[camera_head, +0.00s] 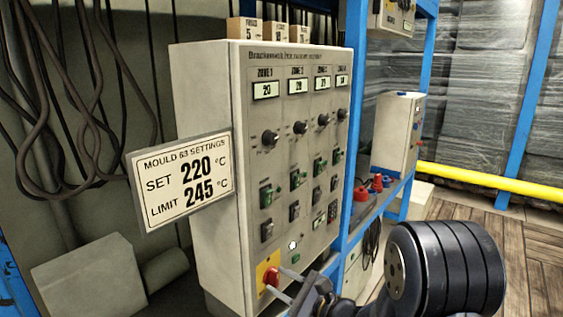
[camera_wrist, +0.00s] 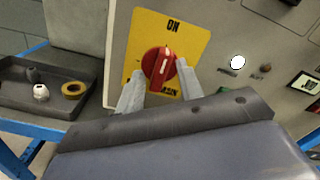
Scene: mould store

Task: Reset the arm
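My gripper (camera_head: 275,279) is at the lower front corner of the cream control cabinet (camera_head: 209,200), beside the red rotary switch (camera_head: 270,276) on its yellow plate (camera_head: 262,266). In the wrist view, my gripper's two fingers (camera_wrist: 160,72) stand apart on either side of the red switch (camera_wrist: 158,62). They look open, with nothing held between them; whether a fingertip touches the knob I cannot tell. The switch has a white mark near its upper right, and "ON" is printed on the plate (camera_wrist: 196,38) above it. The finger bases are hidden by my wrist.
The settings sign (camera_head: 182,180) sticks out left of the cabinet. Blue rack posts (camera_head: 352,130) stand close on the right. A dark tray (camera_wrist: 30,98) with a tape roll (camera_wrist: 74,88) lies left in the wrist view. Cables hang at the left; wooden floor (camera_head: 500,235) shows at right.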

